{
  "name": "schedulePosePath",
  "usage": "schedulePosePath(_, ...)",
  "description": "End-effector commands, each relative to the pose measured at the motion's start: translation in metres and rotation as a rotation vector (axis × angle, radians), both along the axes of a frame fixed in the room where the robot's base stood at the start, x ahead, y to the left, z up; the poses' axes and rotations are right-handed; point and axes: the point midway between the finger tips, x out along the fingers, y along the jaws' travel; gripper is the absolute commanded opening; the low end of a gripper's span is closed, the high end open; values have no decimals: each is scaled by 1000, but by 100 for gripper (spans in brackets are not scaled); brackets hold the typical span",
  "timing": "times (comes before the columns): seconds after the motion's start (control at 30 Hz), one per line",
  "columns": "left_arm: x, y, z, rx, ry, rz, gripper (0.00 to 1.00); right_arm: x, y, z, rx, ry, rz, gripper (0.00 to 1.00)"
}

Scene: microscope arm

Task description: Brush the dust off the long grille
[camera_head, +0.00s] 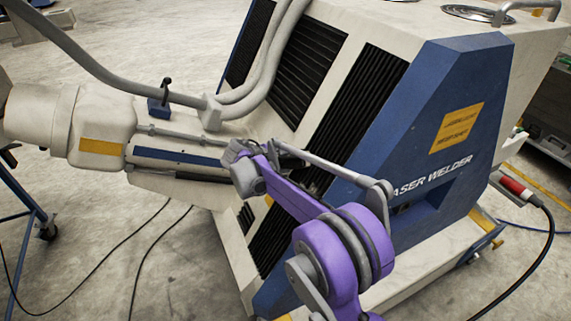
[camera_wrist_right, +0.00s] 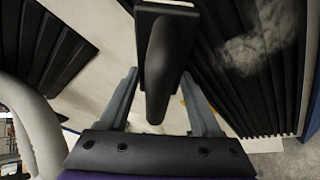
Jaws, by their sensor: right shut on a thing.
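The long grille (camera_head: 362,98) is a tall band of black slats on the welder's cream side, beside the blue end panel. My right arm covers its middle. In the right wrist view the grille (camera_wrist_right: 285,95) is on the right, with a pale grey dust patch (camera_wrist_right: 250,45) on its upper part. My right gripper (camera_wrist_right: 160,95) is shut on a black-handled brush (camera_wrist_right: 160,65), whose wide dark head is at the top of that view. In the head view the right gripper (camera_head: 262,158) is in front of the grille's left edge. I cannot tell whether the brush touches the grille. My left gripper is not in view.
The laser welder (camera_head: 440,130) fills the middle and right. A shorter grille (camera_head: 308,60) stands left of the long one. Thick grey hoses (camera_head: 262,75) run down to the cream welder arm (camera_head: 100,122) at the left. Black cables lie on the concrete floor (camera_head: 60,235), otherwise largely clear.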

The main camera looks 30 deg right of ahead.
Motion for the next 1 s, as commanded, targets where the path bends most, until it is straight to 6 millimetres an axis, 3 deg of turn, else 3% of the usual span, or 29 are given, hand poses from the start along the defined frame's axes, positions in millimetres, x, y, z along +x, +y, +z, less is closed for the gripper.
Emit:
schedulePosePath(0.3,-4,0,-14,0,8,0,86,0,8,-20,-1,2,2,4)
schedulePosePath(0.47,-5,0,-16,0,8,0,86,-1,9,-22,0,1,1,4)
schedulePosePath(1.0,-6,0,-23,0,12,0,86,-34,14,-20,-1,0,-1,4)
